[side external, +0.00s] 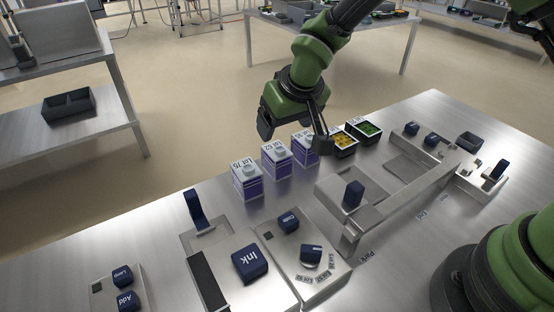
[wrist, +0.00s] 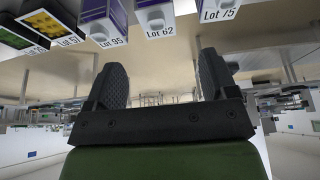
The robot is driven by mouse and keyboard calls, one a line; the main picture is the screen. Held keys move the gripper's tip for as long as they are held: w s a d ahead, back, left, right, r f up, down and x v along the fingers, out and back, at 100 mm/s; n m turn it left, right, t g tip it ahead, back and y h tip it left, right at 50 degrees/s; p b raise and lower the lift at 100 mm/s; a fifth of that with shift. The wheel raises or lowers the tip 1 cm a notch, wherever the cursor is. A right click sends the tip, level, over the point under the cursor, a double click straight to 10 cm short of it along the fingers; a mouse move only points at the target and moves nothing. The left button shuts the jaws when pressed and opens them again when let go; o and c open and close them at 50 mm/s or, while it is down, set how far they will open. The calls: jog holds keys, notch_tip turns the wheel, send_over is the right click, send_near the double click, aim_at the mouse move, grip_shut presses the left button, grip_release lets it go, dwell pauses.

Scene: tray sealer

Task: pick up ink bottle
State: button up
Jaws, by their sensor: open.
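Three white-and-purple box-shaped bottles with pale caps stand in a row on the steel table. They are Lot 75 (side external: 247,184), Lot 62 (side external: 277,161) and Lot 95 (side external: 304,149); I cannot tell which one the task means. In the wrist view, Lot 95 (wrist: 106,24), Lot 62 (wrist: 155,18) and Lot 75 (wrist: 218,9) show at the top edge, partly cut off. My gripper (side external: 294,128) is open and empty, above and behind the row, overlapping Lot 95 in the side view. Its two dark fingers also show apart in the wrist view (wrist: 163,78).
Two black trays with yellow (side external: 342,142) and green (side external: 364,130) contents stand right of the bottles. A raised metal rail (side external: 400,201) crosses the table at right.

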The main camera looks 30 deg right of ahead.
aim_at(277, 156)
jog(key=x, duration=0.5)
jog(key=shift+s+a+f, duration=0.1)
jog(key=shift+a+f, duration=0.1)
jog(key=shift+f, duration=0.2)
jog(key=x, duration=0.5)
jog(key=shift+s+d+f, duration=0.2)
jog(key=shift+d+f, duration=0.1)
jog(key=shift+f, duration=0.1)
jog(key=shift+c, duration=0.3)
jog(key=c, duration=1)
